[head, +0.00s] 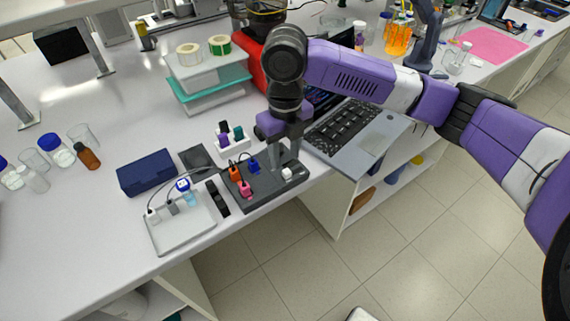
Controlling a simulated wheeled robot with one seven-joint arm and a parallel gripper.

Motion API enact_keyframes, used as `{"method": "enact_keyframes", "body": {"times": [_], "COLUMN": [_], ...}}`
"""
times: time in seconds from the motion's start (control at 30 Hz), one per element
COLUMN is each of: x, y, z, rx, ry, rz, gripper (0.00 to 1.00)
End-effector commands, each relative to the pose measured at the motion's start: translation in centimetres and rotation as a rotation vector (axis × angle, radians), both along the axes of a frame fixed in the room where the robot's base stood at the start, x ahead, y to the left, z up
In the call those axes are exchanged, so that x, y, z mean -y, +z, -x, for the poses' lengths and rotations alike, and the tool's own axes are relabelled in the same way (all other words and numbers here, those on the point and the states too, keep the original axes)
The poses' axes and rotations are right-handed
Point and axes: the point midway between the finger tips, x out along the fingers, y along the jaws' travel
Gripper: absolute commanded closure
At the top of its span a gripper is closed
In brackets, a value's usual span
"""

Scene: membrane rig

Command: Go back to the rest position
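My gripper (284,158) points straight down at the right part of a dark grey rig base (248,190) on the white bench. My purple and white arm reaches in from the right. The fingertips are small and partly merge with the rig behind them, so I cannot tell whether they are open, hold something or touch the rig. On the rig base sit an orange piece (235,172), a pink piece (245,188), a blue piece (253,166) and a white piece (287,172).
An open laptop (352,130) stands close right of my gripper. A light tray (182,228) with small vials and a dark blue box (147,173) lie left of the rig. Stacked boxes (207,85) stand behind. Glass vials stand at far left. The bench's front edge is near.

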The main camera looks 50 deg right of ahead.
Motion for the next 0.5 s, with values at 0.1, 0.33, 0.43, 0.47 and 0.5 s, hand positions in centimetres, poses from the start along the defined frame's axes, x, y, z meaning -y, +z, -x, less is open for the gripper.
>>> {"method": "enact_keyframes", "body": {"times": [0.1,0.33,0.43,0.47,0.5], "x": [0.0,0.0,0.0,0.0,0.0], "y": [1.3,2.3,2.3,2.2,2.2], "z": [-0.1,0.0,0.0,0.0,0.0], "rx": [0.001,0.0,0.0,0.0,0.0], "ry": [-0.001,-0.001,-0.001,-0.001,-0.001], "rz": [0.0,-0.001,-0.001,-0.001,-0.001], "gripper": [0.6,0.6,0.6,0.6,0.6]}}
